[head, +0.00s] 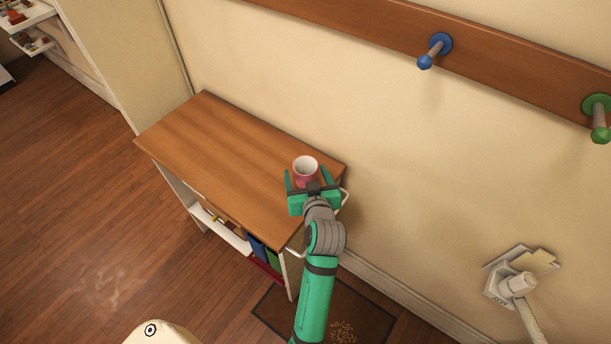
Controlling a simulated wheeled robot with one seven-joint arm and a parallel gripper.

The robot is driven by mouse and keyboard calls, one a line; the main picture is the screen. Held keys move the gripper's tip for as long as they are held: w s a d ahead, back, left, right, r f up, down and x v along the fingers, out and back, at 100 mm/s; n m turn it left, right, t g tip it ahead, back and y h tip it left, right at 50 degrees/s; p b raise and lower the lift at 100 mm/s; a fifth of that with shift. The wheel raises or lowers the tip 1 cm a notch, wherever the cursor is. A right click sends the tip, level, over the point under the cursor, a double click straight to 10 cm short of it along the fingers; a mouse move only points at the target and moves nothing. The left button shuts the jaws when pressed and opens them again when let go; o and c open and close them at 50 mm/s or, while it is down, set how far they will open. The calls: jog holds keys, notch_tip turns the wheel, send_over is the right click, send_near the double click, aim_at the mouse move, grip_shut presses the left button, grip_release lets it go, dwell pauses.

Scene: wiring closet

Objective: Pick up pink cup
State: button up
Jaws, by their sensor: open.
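The pink cup (305,170) stands upright near the right end of the wooden shelf top (215,150). It has a white inside, which shows from above. My gripper (307,179) is open at the cup, with one green finger on its left and the other on its right. The gripper body sits on the near side of the cup and hides its lower part. I cannot tell whether the fingers touch the cup.
The shelf unit stands against the cream wall, with books (263,250) on a lower shelf. A wooden rail with a blue peg (436,50) and a green peg (599,118) runs along the wall. The shelf top left of the cup is clear. A dark mat (361,314) lies on the floor.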

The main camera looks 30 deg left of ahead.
aim_at(304, 165)
jog(key=shift+x, duration=3.25)
jog(key=shift+c, duration=0.7)
jog(key=shift+d+r, duration=0.1)
jog(key=c, duration=1)
